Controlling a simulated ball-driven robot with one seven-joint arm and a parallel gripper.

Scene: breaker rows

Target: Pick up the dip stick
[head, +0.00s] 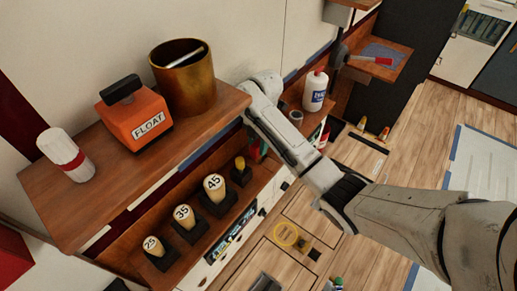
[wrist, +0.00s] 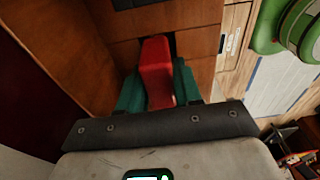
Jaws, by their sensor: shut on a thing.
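My gripper (wrist: 158,92) has green fingers and is shut on a red, block-like piece in the wrist view. I take this piece to be the top of the dip stick (wrist: 157,65); its lower part is hidden. The fingers press on it from both sides, close to a wooden panel. In the head view my gripper (head: 256,147) is just below the right end of the wooden shelf, mostly hidden behind my wrist and the shelf edge. I cannot tell there whether the red piece is clear of its place.
The shelf (head: 90,205) bears a white bottle (head: 64,156), an orange FLOAT box (head: 134,115) and a brass pot (head: 185,90) with a pale rod in it. Below are numbered knobs (head: 183,216). A white bottle (head: 315,92) stands behind my arm. The floor at right has open room.

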